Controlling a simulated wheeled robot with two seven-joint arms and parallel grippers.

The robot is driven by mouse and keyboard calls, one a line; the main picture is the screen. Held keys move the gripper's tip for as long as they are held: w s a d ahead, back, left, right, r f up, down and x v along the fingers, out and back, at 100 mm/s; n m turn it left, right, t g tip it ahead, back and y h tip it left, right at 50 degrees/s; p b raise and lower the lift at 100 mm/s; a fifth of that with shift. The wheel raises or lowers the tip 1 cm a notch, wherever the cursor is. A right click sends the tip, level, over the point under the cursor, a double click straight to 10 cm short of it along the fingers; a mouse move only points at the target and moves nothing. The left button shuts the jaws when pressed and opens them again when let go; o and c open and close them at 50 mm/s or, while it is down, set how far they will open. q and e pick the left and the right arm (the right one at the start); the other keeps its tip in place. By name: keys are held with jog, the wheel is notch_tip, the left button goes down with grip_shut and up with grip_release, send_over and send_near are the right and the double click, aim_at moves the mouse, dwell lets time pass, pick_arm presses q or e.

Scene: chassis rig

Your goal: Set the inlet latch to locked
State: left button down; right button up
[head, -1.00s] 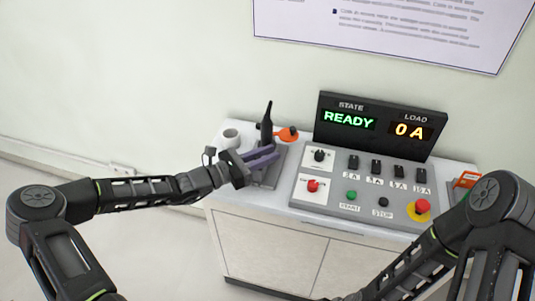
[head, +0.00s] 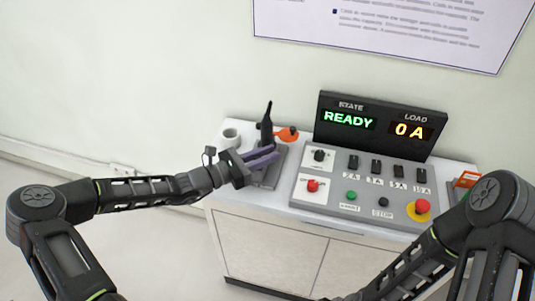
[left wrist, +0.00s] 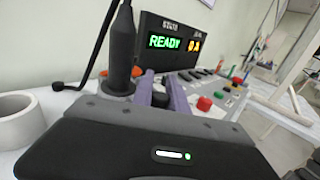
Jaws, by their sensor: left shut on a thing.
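A grey inlet unit (head: 273,172) sits at the left end of the cabinet top, with a tall black plug-like piece (head: 267,124) upright on it. The black piece also shows left of the fingers in the left wrist view (left wrist: 121,55). My left gripper (head: 268,155) reaches over the unit with its purple fingers beside the black piece. In the left wrist view the fingers (left wrist: 164,98) are shut on a small dark piece, apparently the inlet latch; they hide most of it, and its set position cannot be read. My right gripper is out of view.
An orange part (head: 287,134) lies behind the unit, and a white ring or cup (head: 231,137) stands to its left. The control panel (head: 330,191) with switches and buttons is close on the right. Its display (head: 377,125) reads READY and 0 A.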

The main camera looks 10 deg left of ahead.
pick_arm(q)
jog(key=shift+w, duration=0.1)
jog(key=shift+w+b, duration=0.35)
jog(key=shift+w, duration=0.85)
jog(key=c, duration=1.3)
grip_release()
